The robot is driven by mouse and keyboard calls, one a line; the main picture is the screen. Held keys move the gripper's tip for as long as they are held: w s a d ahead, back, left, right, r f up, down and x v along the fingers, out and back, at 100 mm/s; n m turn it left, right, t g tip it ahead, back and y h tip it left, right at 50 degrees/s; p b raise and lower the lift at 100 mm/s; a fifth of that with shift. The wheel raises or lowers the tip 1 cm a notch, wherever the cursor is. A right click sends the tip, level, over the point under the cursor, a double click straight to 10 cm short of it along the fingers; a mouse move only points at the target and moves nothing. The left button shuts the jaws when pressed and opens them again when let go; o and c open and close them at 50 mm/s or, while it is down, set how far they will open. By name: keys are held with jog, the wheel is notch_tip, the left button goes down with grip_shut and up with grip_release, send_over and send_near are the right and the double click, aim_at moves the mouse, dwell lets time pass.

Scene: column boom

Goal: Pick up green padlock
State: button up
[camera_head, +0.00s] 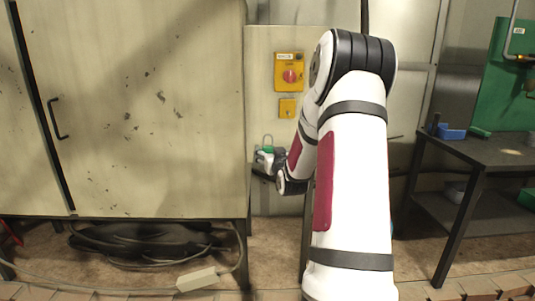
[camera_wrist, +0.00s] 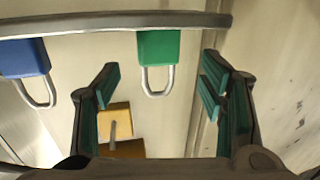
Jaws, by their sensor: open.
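The green padlock (camera_wrist: 158,46) is at the top middle of the wrist view, which seems upside down. Its body touches a grey rail or shelf edge (camera_wrist: 120,22) and its metal shackle points down in that picture. In the head view the green padlock (camera_head: 267,149) is small, shackle up, partly hidden by my gripper. My gripper (camera_wrist: 158,85) is open, with one green-padded finger on each side of the padlock's line in the picture. Nothing is between the pads. Whether the fingertips reach the padlock's depth is unclear.
A blue padlock (camera_wrist: 24,58) sits at the same rail, left in the wrist view. A yellow box with a red knob (camera_head: 289,72) and a smaller yellow box (camera_head: 288,108) are on the wall. A large cabinet (camera_head: 140,110) stands left; a dark table (camera_head: 480,150) stands right.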

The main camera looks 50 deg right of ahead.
aim_at(268, 146)
jog(key=x, duration=0.5)
jog(key=shift+d+f+b, duration=0.15)
jog(key=shift+f+b, duration=0.1)
jog(key=shift+b, duration=0.1)
jog(key=c, duration=1.4)
jog(key=shift+r, duration=0.1)
jog(key=shift+r, duration=0.5)
jog(key=r, duration=0.1)
jog(key=r+p, duration=0.1)
jog(key=shift+s+r, duration=0.2)
jog(key=shift+r, duration=0.15)
jog(key=s+a+r+p, duration=0.1)
jog(key=s, duration=0.4)
jog(key=s+a+r+p, duration=0.1)
jog(key=s, duration=0.4)
jog(key=s+a+r+p, duration=0.1)
jog(key=s, duration=0.4)
jog(key=shift+s+r, duration=0.1)
jog(key=shift+r, duration=0.05)
